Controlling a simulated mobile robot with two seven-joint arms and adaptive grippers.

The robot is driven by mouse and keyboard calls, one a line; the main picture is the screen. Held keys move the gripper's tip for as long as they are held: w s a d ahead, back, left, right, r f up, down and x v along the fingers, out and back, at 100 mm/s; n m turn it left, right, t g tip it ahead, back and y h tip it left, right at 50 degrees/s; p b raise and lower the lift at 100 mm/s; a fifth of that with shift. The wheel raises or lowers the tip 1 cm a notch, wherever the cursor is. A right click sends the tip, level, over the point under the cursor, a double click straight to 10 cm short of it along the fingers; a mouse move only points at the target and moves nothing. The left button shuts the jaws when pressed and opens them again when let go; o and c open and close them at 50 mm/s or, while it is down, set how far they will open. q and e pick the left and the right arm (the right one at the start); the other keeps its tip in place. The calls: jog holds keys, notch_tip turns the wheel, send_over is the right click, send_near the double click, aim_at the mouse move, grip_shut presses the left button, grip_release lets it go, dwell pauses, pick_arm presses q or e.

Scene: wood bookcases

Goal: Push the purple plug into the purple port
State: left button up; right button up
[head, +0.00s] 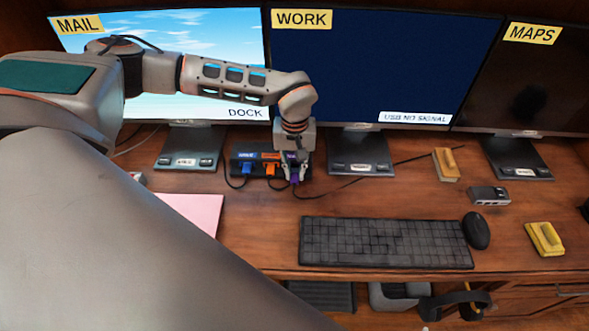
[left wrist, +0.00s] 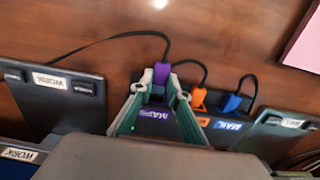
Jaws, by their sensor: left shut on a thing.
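The purple plug (head: 295,180) is at the front of a black dock (head: 240,154), at its right end. It also shows in the left wrist view (left wrist: 161,74), with a black cable leading off it. My left gripper (head: 293,175) is shut on the plug from above; its two fingers flank it in the left wrist view (left wrist: 161,82). A purple MAPS label (left wrist: 154,114) on the dock lines up with the plug. The purple port's opening is hidden, so I cannot tell how far in the plug is. My right gripper is not in view.
A blue plug (head: 247,168) and an orange plug (head: 270,169) sit at the dock beside the purple one. Monitor stands (head: 358,163) flank the dock. A keyboard (head: 385,242) and mouse (head: 476,231) lie in front. Bare desk lies between dock and keyboard.

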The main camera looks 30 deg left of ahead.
aim_at(295, 161)
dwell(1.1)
pick_arm(q)
jog(key=shift+w+a+p, duration=0.2)
jog(key=shift+w+a, duration=0.2)
jog(key=shift+w, duration=0.2)
jog(key=shift+w+a+p, duration=0.2)
jog(key=shift+w+a, duration=0.2)
jog(key=shift+w, duration=0.2)
jog(key=o, duration=1)
jog(key=shift+w, duration=0.1)
jog(key=shift+a, duration=0.15)
jog(key=shift+r, duration=0.15)
jog(key=r, duration=1.1)
jog(key=shift+d+r, duration=0.3)
jog(key=shift+r, duration=0.1)
